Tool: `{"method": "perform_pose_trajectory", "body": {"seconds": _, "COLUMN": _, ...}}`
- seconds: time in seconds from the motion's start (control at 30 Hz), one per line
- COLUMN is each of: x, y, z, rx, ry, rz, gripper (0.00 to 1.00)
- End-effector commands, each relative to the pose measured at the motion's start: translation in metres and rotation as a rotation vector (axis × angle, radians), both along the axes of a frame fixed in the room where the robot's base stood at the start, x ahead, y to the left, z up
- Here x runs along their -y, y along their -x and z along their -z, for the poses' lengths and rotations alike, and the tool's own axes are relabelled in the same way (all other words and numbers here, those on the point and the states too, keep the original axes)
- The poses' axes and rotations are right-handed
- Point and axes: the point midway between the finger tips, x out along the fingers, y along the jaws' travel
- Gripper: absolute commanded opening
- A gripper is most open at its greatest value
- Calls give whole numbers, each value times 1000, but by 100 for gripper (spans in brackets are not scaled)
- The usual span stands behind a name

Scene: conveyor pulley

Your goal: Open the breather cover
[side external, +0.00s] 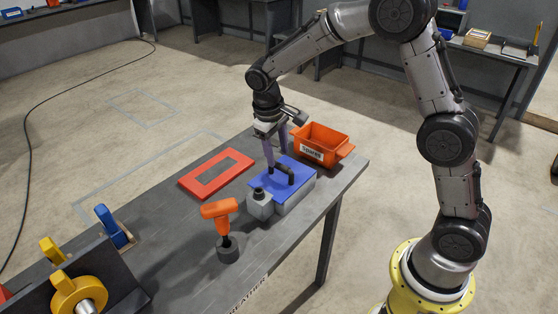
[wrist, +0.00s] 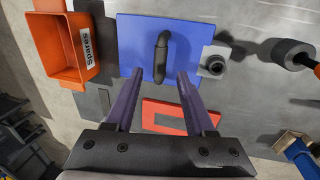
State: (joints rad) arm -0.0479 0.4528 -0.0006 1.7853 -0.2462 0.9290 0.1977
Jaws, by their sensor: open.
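The breather cover, apparently the blue plate (side external: 306,172) with a black arched handle (side external: 284,174), lies flat on a grey box (side external: 299,194) on the table. In the wrist view the blue plate (wrist: 133,42) is at top centre, with its handle (wrist: 161,55) running up and down the picture. My gripper (side external: 277,156) is open and empty, pointing down near the handle. In the wrist view my gripper (wrist: 159,73) has its two fingertips at the plate's lower edge, one each side of the handle's line. I see no contact with the handle; the height gap is unclear.
An orange "Spares" bin (side external: 321,146) stands close beyond the box. A grey block with a black cap (side external: 260,203) adjoins the box. A red frame (side external: 216,173) lies flat. An orange-handled tool (side external: 219,210) stands in a dark round holder. A pulley assembly (side external: 80,290) is at lower left.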

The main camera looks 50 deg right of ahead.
Motion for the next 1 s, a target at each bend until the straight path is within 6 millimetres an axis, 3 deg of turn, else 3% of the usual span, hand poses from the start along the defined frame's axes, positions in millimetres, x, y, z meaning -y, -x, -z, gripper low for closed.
{"method": "perform_pose_trajectory", "body": {"seconds": 0.23, "x": 6, "y": 0, "z": 31, "rx": -1, "ry": 0, "rz": 0, "gripper": 55}}
{"method": "perform_pose_trajectory", "body": {"seconds": 0.63, "x": 8, "y": 0, "z": 37, "rx": 1, "ry": 0, "rz": 0, "gripper": 55}}
{"method": "perform_pose_trajectory", "body": {"seconds": 0.93, "x": 7, "y": 0, "z": 37, "rx": 1, "ry": -1, "rz": 0, "gripper": 2}}
{"method": "perform_pose_trajectory", "body": {"seconds": 1.0, "x": 7, "y": 0, "z": 37, "rx": 1, "ry": -1, "rz": 0, "gripper": 0}}
